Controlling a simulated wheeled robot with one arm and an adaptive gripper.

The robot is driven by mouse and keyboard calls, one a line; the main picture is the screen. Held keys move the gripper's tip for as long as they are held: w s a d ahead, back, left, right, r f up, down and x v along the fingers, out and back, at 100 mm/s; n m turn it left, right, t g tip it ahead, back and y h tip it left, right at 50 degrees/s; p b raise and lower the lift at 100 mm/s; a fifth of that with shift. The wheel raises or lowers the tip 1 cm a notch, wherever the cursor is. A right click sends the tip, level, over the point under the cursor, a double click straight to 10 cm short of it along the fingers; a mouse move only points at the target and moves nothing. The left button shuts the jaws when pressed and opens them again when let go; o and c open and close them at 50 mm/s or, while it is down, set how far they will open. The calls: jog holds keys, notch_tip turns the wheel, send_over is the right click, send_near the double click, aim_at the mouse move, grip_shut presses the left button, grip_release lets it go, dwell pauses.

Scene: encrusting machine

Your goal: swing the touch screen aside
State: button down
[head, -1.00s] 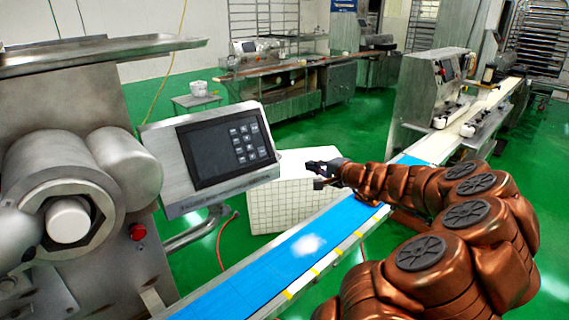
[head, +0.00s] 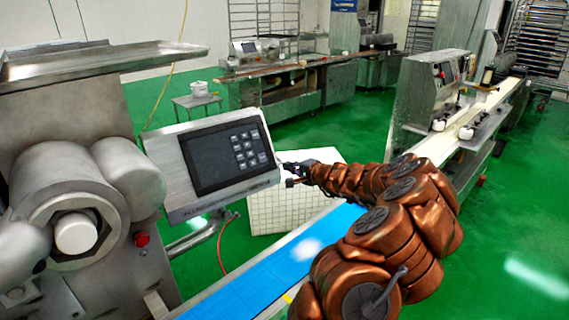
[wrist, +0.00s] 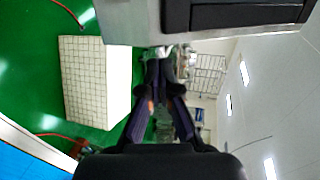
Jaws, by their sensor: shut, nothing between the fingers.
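The touch screen (head: 225,158) is a dark panel with light keys in a tilted silver housing, on a bent metal arm (head: 195,235) beside the machine. Its housing (wrist: 130,22) fills the top of the wrist view, with the dark panel at upper right. My gripper (head: 286,175) is at the right edge of the housing, dark and empty. In the wrist view my gripper (wrist: 160,55) has its fingertips together, close to the housing's edge. I cannot tell whether they touch it.
The steel machine (head: 75,180) with a red button (head: 141,239) stands at left. A blue conveyor belt (head: 265,280) runs below the screen.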

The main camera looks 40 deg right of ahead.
jog(key=shift+p+x, duration=0.4)
jog(key=shift+x, duration=0.9)
jog(key=shift+w, duration=0.1)
jog(key=shift+w, duration=0.1)
